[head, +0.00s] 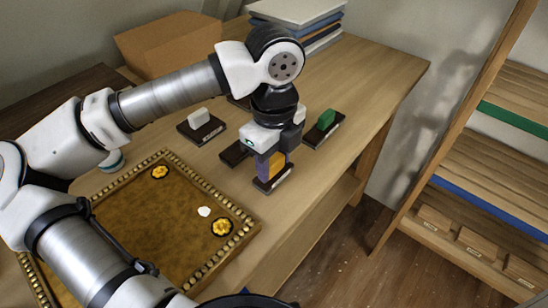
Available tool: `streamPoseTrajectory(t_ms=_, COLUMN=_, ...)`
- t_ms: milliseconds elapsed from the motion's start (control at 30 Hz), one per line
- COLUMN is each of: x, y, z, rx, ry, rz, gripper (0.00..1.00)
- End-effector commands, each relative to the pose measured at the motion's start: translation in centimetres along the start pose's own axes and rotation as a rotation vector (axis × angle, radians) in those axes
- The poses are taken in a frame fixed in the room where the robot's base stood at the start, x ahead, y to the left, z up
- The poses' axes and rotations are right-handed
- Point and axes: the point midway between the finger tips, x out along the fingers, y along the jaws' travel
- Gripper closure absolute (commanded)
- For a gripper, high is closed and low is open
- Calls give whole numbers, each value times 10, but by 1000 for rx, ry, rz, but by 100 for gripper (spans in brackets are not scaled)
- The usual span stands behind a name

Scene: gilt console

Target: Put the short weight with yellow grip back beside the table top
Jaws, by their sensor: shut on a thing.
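The short weight with yellow grip (279,160) is under my gripper, on the bench to the right of the gilt table top. Its grip shows between the fingers, and a dark base with a pale label shows below. My gripper (271,167) points down and is shut on this grip. The fingers hide part of the grip. I cannot tell whether the base touches the bench or the dark stand there. The table top (120,215) is a brown panel with a beaded gold edge and lies flat at the left, partly covered by my arm.
A white-grip block (199,117) and a green-grip block (326,119) stand on dark bases nearby. A dark base (235,153) lies just left of my gripper. A cardboard box (165,45) and stacked books (297,14) stand behind. Shelves (485,150) stand at right. The bench's right part (370,70) is clear.

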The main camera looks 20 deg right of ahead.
Motion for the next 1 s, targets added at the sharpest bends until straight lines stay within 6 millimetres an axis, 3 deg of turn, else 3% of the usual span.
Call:
streamPoseTrajectory(t_ms=400, x=5, y=0, z=0, rx=0, ry=-1, rz=0, gripper=88)
streamPoseTrajectory(t_ms=433, x=4, y=0, z=0, rx=0, ry=0, rz=0, gripper=53)
streamPoseTrajectory(t_ms=567, x=3, y=0, z=0, rx=0, ry=0, rz=0, gripper=36)
streamPoseTrajectory(t_ms=1000, x=-6, y=0, z=0, rx=-1, ry=-2, rz=-1, gripper=35)
